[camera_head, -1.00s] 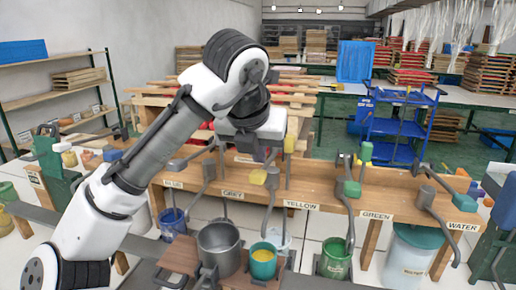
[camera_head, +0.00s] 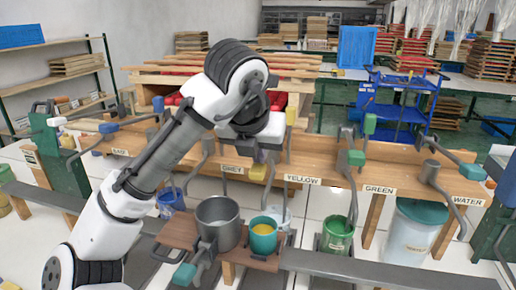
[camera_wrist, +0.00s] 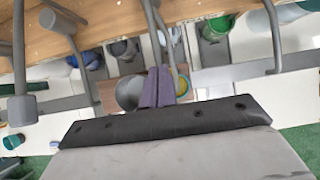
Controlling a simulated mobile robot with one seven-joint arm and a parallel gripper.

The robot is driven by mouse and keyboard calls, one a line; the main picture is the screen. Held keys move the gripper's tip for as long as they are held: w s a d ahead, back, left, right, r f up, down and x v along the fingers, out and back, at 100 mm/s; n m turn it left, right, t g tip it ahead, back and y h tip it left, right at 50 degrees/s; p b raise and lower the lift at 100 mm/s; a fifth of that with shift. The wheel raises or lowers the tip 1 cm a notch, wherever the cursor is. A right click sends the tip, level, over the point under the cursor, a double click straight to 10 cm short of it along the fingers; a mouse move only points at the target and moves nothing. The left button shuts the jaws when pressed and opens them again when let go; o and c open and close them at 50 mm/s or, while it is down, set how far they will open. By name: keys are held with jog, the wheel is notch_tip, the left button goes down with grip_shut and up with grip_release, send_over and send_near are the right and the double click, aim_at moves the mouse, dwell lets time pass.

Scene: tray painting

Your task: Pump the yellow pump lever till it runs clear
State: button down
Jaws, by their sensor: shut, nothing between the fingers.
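The yellow pump lever shows a yellow block (camera_head: 258,172) in the head view, close to the YELLOW label. A second yellow block (camera_head: 291,115) tops an upright part behind my gripper. My gripper (camera_head: 265,154) is just above the lower yellow block; I cannot tell if they touch. In the wrist view its purple fingers (camera_wrist: 156,86) are together with nothing between them. A teal pot (camera_head: 263,238) holding yellow stands below the gripper; it also shows partly behind the fingers in the wrist view (camera_wrist: 184,86). I cannot make out the flow from the spout.
A grey pot (camera_head: 217,225) stands beside the teal pot. The wooden pump bench (camera_head: 325,165) runs across behind, with several other levers. A green pot (camera_head: 337,238) and a large water bin (camera_head: 415,235) stand to the right. A blue rack (camera_head: 398,110) is farther back.

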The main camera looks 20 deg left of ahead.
notch_tip(320, 180, down, 2)
jog(key=shift+f+b, duration=0.15)
jog(key=shift+b, duration=0.4)
notch_tip(320, 180, up, 11)
jog(key=p, duration=1)
jog(key=shift+f, duration=0.15)
